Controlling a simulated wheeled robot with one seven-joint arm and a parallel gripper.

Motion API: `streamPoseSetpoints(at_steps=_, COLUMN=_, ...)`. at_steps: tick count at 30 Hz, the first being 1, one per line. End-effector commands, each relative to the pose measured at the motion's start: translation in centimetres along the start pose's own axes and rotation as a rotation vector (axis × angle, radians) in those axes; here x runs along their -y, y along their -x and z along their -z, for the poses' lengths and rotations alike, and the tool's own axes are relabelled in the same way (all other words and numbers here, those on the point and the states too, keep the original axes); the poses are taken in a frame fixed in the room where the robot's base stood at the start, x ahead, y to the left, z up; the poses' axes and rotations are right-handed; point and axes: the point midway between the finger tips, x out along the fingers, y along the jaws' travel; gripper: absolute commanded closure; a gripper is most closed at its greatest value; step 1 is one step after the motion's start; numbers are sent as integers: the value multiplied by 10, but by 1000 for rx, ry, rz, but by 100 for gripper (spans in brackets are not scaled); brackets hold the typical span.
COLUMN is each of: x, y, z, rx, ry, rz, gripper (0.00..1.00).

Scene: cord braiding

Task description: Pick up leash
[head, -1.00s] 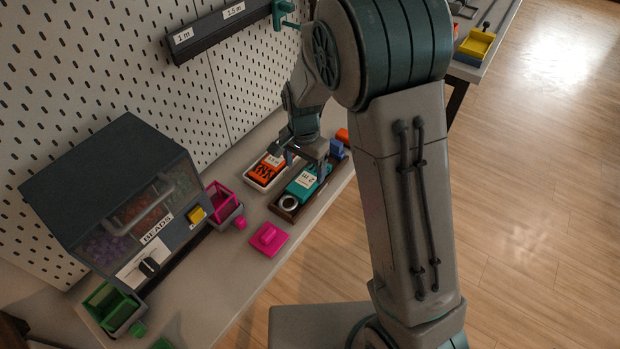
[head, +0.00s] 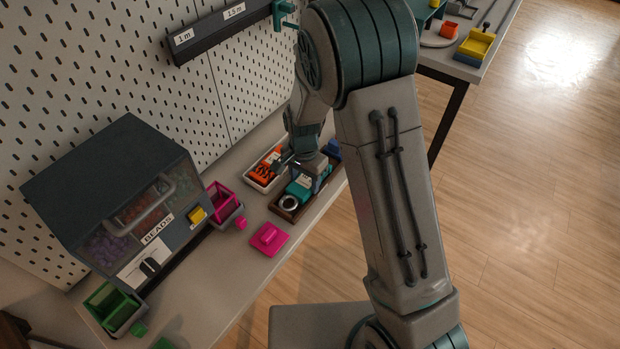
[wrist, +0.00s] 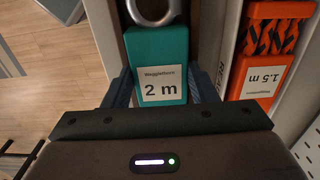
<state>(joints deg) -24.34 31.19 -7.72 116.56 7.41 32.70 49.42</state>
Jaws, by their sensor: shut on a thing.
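The teal leash (wrist: 158,55), with a label reading "2 m" and a metal ring at one end, lies in a brown tray (head: 278,206). My gripper (wrist: 162,90) has one finger on each side of the leash and is shut on it. In the head view, the teal leash (head: 299,194) shows partly beneath my gripper (head: 307,172), with its ring towards the front. In the head view it sits at tray level; I cannot tell if it has left the tray floor.
A white tray (head: 252,182) beside it holds an orange and black leash (head: 266,170) labelled "1.5 m". A pink lid (head: 270,239), a pink bin (head: 222,197) and a bead dispenser (head: 120,190) stand to the left. The pegboard (head: 110,60) rises behind the bench.

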Motion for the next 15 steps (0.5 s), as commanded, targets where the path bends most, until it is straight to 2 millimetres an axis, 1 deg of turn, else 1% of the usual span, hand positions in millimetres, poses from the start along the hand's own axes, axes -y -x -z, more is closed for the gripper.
streamPoseSetpoints(at_steps=8, x=0, y=4, z=0, rx=-1, ry=0, rz=1, gripper=76)
streamPoseSetpoints(at_steps=11, x=1, y=11, z=1, rx=-2, ry=0, rz=3, gripper=76)
streamPoseSetpoints(at_steps=14, x=1, y=24, z=1, rx=-3, ry=0, rz=4, gripper=76)
streamPoseSetpoints(at_steps=15, x=1, y=32, z=1, rx=-3, ry=0, rz=5, gripper=76)
